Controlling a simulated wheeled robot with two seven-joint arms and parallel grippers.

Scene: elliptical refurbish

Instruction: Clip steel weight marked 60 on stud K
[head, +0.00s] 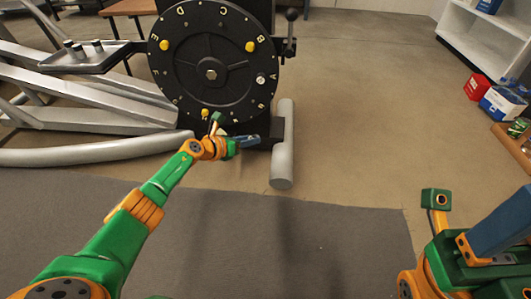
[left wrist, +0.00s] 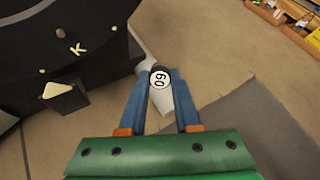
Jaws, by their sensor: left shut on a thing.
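A steel weight marked 60 (left wrist: 160,78) shows its white round label between the blue fingertips of my left gripper (left wrist: 161,82), which is shut on it. In the head view my left gripper (head: 243,142) is low in front of the black lettered disc (head: 185,65), near its lower edge; the weight is too small to make out there. In the left wrist view the letter K (left wrist: 76,48) is on the disc, left of the weight and apart from it. A small pale stud (left wrist: 60,32) shows beside it. My right gripper (head: 495,235) is partly visible at the lower right.
Yellow pieces (head: 249,46) and a silver round piece (head: 261,79) sit on the disc. A pale yellow wedge (left wrist: 57,90) tops a black block below the disc. Grey matting (head: 330,235) and open floor lie in front.

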